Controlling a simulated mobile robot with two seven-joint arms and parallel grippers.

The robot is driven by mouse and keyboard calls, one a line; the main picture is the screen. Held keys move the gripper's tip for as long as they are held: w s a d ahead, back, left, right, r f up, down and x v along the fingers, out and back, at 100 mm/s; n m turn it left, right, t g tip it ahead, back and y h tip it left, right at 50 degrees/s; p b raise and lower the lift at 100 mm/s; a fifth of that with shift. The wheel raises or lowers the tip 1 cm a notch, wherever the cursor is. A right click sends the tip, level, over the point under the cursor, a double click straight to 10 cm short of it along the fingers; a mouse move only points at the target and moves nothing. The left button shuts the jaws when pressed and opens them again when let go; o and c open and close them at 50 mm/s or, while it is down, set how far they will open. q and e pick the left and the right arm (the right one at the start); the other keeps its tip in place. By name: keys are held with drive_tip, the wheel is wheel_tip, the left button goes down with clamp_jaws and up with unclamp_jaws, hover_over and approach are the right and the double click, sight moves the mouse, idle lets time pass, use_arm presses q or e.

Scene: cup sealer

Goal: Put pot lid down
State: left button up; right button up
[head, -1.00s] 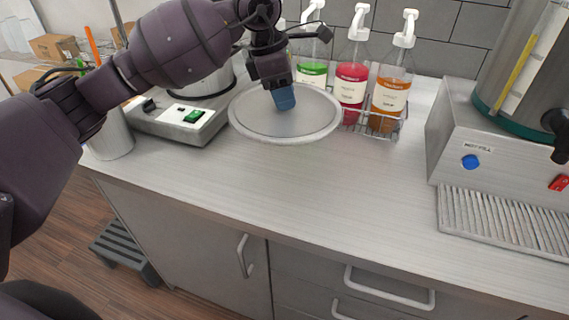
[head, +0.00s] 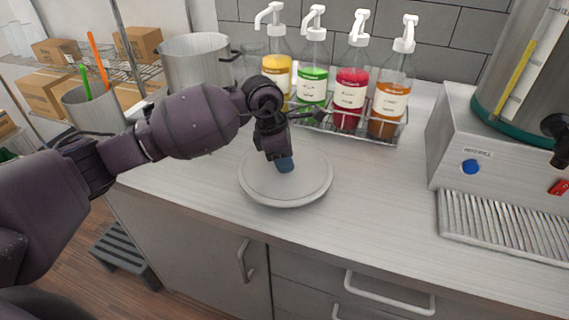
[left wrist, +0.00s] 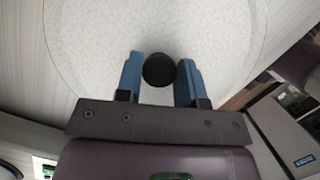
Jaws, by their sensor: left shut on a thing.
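The pot lid (head: 312,188) is a round pale grey disc at the middle of the counter in the head view. It also fills the upper part of the left wrist view (left wrist: 225,55). My left gripper (head: 285,165) is above the lid's centre, its blue fingers pointing down. In the left wrist view the fingers (left wrist: 160,75) are on either side of the lid's dark round knob (left wrist: 159,70), shut on it. The lid looks level and at or close to the counter; I cannot tell whether it touches. My right gripper is not in view.
The open steel pot (head: 192,64) stands at the back left. A wire rack of several pump bottles (head: 350,95) is behind the lid. A steel dispenser (head: 480,150) is at right. The counter (head: 370,200) is clear right of the lid.

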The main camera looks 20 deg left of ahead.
use_arm(q)
wheel_tip(320, 180, down, 2)
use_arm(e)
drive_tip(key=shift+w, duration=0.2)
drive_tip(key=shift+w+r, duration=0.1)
use_arm(q)
drive_tip(key=shift+f, duration=0.15)
drive_tip(key=o, duration=1)
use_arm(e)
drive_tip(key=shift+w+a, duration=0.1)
